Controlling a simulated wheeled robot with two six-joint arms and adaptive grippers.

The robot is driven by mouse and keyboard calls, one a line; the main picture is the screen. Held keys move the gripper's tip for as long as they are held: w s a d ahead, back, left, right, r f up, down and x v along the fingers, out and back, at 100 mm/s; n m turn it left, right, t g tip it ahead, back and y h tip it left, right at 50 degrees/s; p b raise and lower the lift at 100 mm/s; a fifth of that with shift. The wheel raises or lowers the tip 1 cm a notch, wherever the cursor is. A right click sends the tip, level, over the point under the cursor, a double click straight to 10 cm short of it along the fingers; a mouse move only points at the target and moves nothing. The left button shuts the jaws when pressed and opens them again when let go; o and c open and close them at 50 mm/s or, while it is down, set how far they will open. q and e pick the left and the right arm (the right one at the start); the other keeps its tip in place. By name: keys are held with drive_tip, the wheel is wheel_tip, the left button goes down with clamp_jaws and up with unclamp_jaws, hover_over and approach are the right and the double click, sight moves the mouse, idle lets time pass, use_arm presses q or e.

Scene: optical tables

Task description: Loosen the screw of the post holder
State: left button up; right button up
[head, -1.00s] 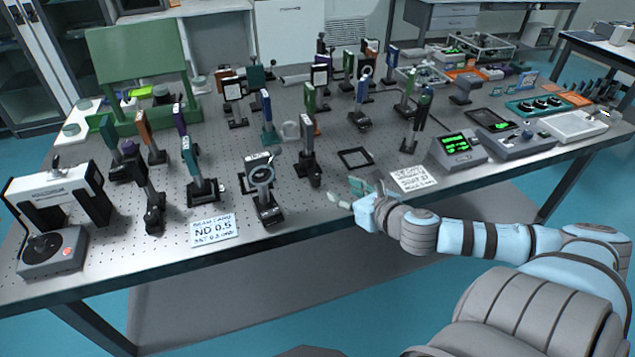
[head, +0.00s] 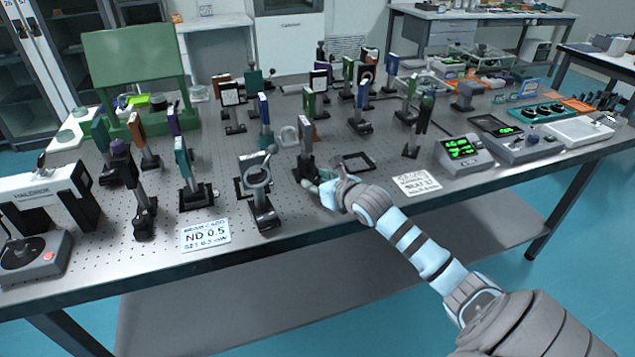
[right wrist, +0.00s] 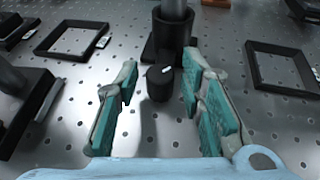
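In the right wrist view the post holder (right wrist: 174,38) is a black cylinder on a dark base, with a grey post in it. Its screw, a black knob (right wrist: 158,84) with a white mark, sticks out toward my right gripper (right wrist: 160,82). The gripper is open, with one teal-padded finger on each side of the knob; a gap shows on both sides. My left gripper is not in view.
A black square frame (head: 355,161) lies just right of the gripper. A mounted ring (head: 257,176) stands to the left, near the ND 0.5 card (head: 206,235). Many other posts crowd the perforated table. A white card (head: 417,183) and meters lie to the right.

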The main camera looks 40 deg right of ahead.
clamp_jaws()
drive_tip(key=m+h+p, duration=0.1)
drive_tip(key=p, duration=0.1)
drive_tip(key=m+h+p, duration=0.1)
drive_tip(key=p, duration=0.1)
drive_tip(key=m+g+h+p, duration=0.1)
drive_tip(key=h+p, duration=0.1)
drive_tip(key=shift+w+a+r+m, duration=0.1)
drive_tip(key=shift+a+r+m, duration=0.15)
drive_tip(key=shift+a+m, duration=0.05)
drive_tip(key=shift+f+m+g+h, duration=0.2)
drive_tip(key=shift+m+g+h, duration=0.1)
drive_tip(key=shift+m+h, duration=0.15)
drive_tip(key=shift+o, duration=1.6)
unclamp_jaws()
drive_tip(key=v, duration=1.2)
drive_tip(key=shift+a+f, duration=0.1)
